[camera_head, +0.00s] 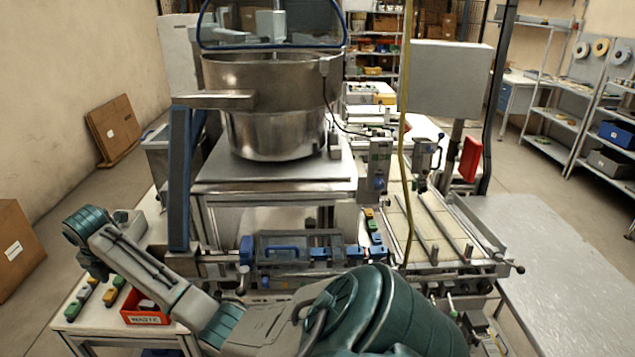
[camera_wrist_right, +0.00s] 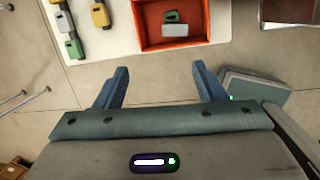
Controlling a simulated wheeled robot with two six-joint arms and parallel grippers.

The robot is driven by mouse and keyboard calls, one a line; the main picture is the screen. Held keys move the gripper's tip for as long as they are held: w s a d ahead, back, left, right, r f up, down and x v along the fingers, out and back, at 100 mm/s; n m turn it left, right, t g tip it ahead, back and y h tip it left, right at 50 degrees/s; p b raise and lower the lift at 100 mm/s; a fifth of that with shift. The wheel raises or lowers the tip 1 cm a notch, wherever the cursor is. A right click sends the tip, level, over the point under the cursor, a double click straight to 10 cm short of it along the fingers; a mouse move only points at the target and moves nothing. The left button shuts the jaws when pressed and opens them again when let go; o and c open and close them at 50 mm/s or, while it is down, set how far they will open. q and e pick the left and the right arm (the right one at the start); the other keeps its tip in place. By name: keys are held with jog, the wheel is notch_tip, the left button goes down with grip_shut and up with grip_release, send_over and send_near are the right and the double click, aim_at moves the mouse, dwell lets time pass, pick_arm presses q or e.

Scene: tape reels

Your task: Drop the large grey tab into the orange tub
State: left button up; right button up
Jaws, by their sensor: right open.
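The orange tub (camera_head: 127,305), with a WASTE label on its front, stands on the white table at the lower left of the head view. It also shows at the top of the right wrist view (camera_wrist_right: 199,22). A grey tab (camera_wrist_right: 175,31) lies inside it, beside or against a green piece (camera_wrist_right: 171,16); I cannot tell whether they are joined. My right gripper (camera_wrist_right: 160,68) is open, with nothing between its blue fingers, apart from the tub and with floor showing between the fingers. My left gripper is not in view.
Several green and yellow pieces with grey parts (camera_head: 110,297) lie on the white table (camera_head: 85,335) left of the tub. A large metal bowl (camera_head: 265,105) stands on the machine behind. A cardboard box (camera_head: 15,250) is at the far left. Floor lies open beyond the table edge.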

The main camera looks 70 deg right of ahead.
jog(key=s+a+f+m+t, duration=0.3)
jog(key=a+f+m+t, duration=0.3)
jog(key=a+m+t, duration=0.3)
jog(key=s+f+m+g, duration=0.2)
jog(key=s+f, duration=0.3)
jog(key=f, duration=0.6)
jog(key=s+f+m+g, duration=0.15)
jog(key=s+f, duration=0.35)
jog(key=f, duration=0.6)
jog(key=s+f+m+g, duration=0.15)
jog(key=s+f, duration=0.35)
jog(key=f, duration=0.6)
jog(key=s+f+m+g, duration=0.1)
jog(key=s+f+m, duration=0.1)
jog(key=s+f, duration=0.7)
jog(key=s+f+m+g, duration=0.1)
jog(key=s+f+m, duration=0.1)
jog(key=s+f, duration=0.65)
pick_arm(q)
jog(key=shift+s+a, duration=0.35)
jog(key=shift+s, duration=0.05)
pick_arm(e)
jog(key=s+a+f+m+g, duration=0.1)
jog(key=s+f, duration=0.1)
jog(key=s, duration=1)
jog(key=s+a+f+m+g+y, duration=0.1)
jog(key=s+f, duration=0.1)
jog(key=s, duration=1.1)
jog(key=shift+a+f+m+g, duration=0.25)
jog(key=shift+f+m+g, duration=0.05)
